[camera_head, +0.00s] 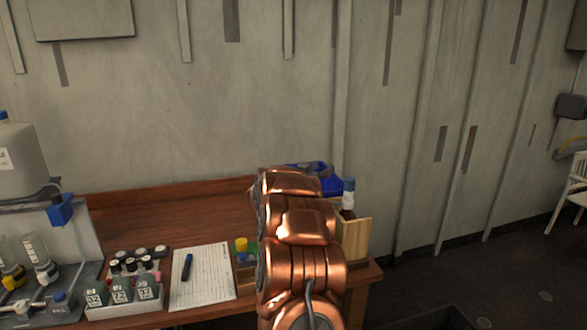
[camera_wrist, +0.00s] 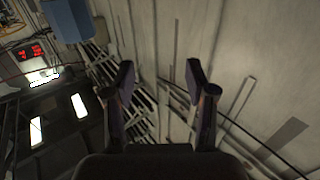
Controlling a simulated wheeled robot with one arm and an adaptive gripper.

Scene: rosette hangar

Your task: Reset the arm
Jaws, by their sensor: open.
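My copper-coloured arm rises through the lower middle of the head view, in front of the right part of the wooden desk (camera_head: 150,210). My gripper is hidden behind the arm in that view. In the wrist view my gripper (camera_wrist: 160,85) shows two dark fingers spread well apart with nothing between them. Beyond the fingers are a pale panelled wall and several metal struts or pipes, and no desk object is near the fingertips.
On the desk are a clipboard sheet (camera_head: 203,275) with a blue pen (camera_head: 187,267), a white tray of bottles (camera_head: 125,306), a yellow-topped item (camera_head: 241,245) and a blue bin (camera_head: 331,185). A large jug (camera_head: 22,160) stands left. A white chair (camera_head: 573,195) is far right; dark floor lies between.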

